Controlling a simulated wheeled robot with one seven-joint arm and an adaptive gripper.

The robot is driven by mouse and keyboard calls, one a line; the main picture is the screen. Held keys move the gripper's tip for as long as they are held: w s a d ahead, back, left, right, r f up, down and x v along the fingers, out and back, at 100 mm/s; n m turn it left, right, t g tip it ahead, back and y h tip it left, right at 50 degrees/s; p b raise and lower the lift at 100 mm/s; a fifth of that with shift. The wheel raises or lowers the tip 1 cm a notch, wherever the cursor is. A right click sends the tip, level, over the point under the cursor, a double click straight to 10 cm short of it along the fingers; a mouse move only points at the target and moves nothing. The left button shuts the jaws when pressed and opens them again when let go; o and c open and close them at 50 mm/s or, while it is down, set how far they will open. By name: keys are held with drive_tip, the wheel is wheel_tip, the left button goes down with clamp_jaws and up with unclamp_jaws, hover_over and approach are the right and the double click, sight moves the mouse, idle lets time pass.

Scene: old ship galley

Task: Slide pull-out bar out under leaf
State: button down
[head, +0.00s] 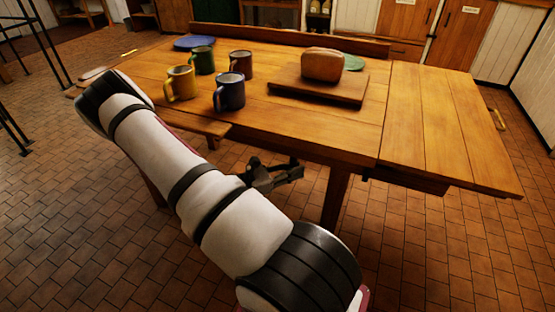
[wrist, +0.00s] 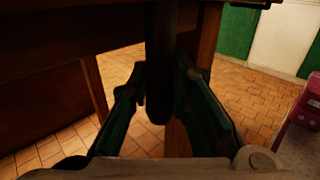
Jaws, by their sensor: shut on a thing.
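The wooden table (head: 270,118) fills the middle of the head view. Its leaf (head: 435,115) lies level at the right end. A dark wooden bar (head: 410,181) shows under the leaf's near edge. My gripper (head: 290,170) is below the table's front edge, left of the near table leg, and its fingertips are small and dark there. In the wrist view, my gripper (wrist: 162,100) is shut on a dark, round-ended bar (wrist: 162,60) that runs down from the top of the picture. I cannot tell whether this is the bar under the leaf.
Several mugs, including a yellow one (head: 180,83) and a blue one (head: 229,92), stand on the table. A loaf (head: 322,65) sits on a board (head: 310,87). A table leg (head: 335,197) stands right of my gripper. The tiled floor (head: 430,260) is clear at front right.

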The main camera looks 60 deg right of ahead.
drive_tip(key=s+p, duration=0.1)
drive_tip(key=s, duration=0.4)
drive_tip(key=shift+d, duration=0.15)
drive_tip(key=shift+f, duration=0.1)
drive_tip(key=c, duration=1.5)
unclamp_jaws()
drive_tip(key=shift+s, duration=0.1)
drive_tip(key=shift+o, duration=0.2)
drive_tip(key=v, duration=1.2)
